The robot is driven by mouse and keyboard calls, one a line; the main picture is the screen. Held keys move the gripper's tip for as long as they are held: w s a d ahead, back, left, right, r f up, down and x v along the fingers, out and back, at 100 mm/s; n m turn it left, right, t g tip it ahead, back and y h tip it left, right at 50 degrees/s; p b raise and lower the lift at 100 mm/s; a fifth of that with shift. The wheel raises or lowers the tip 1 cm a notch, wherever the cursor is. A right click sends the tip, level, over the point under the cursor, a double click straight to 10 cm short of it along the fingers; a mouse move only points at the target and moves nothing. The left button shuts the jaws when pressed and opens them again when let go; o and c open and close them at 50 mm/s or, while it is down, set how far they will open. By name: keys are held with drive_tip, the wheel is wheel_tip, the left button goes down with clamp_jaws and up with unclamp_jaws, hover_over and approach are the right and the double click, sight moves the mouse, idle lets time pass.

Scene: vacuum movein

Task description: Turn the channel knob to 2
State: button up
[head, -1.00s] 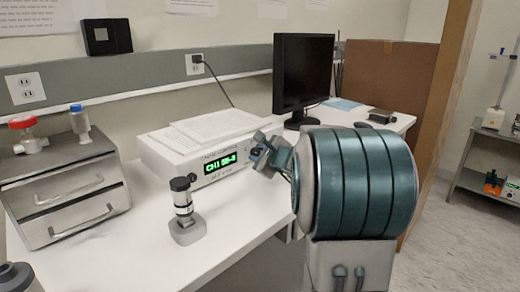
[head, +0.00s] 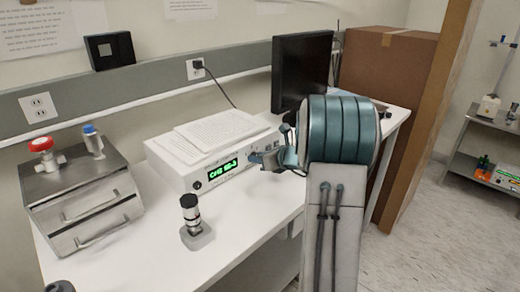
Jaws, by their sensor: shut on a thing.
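The white controller box (head: 172,171) stands on the bench. Its green display (head: 222,172) appears to begin with CH2; the remaining characters are too small to read surely. My gripper (head: 256,158) is at the right part of the box's front panel, just right of the display. It is shut on a small part there, likely the channel knob, which the fingers hide. A dark round knob (head: 197,185) shows at the left end of the panel, clear of my gripper.
Papers (head: 222,130) lie on the box. A small microscope-like device (head: 191,222) stands on the bench in front of it. A steel drawer unit (head: 82,195) is at left, a black monitor (head: 300,70) behind my arm.

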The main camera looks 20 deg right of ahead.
drive_tip(key=shift+d+m+y+p, duration=0.15)
drive_tip(key=shift+m+y+p, duration=0.15)
drive_tip(key=shift+m+p, duration=0.2)
drive_tip(key=shift+r, duration=0.1)
drive_tip(key=o, duration=1)
drive_tip(key=shift+d, duration=0.1)
drive_tip(key=v, duration=1.3)
drive_tip(key=shift+s+b, duration=0.35)
drive_tip(key=shift+b, duration=0.1)
drive_tip(key=shift+r, duration=0.1)
